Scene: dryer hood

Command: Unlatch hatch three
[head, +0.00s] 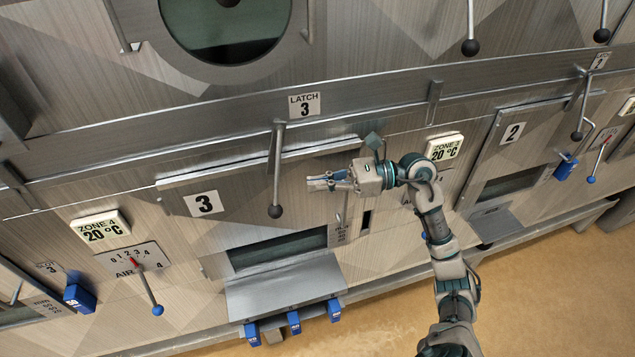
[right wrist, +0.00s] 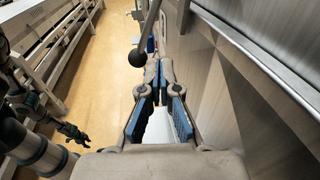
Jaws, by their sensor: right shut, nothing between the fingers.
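Hatch three is the panel (head: 235,195) marked with a black 3 (head: 204,203). Its latch lever (head: 278,150) hangs down under the "LATCH 3" label (head: 304,104) and ends in a dark ball (head: 275,211). My right gripper (head: 310,184) is shut and empty, just right of the lever and apart from it. In the right wrist view the ball (right wrist: 138,58) and rod show ahead of my right fingertips (right wrist: 157,68), slightly left. A dark gripper, which I take as my left (right wrist: 74,132), is small at lower left there; its jaw state is unclear.
A metal rail (head: 210,120) runs above the hatch. A tray (head: 285,295) with blue-handled parts (head: 294,322) juts out below. A blue-knobbed air lever (head: 150,292) is at left. Hatch 2 (head: 513,133) is at right. The tan floor (head: 560,260) is open in front.

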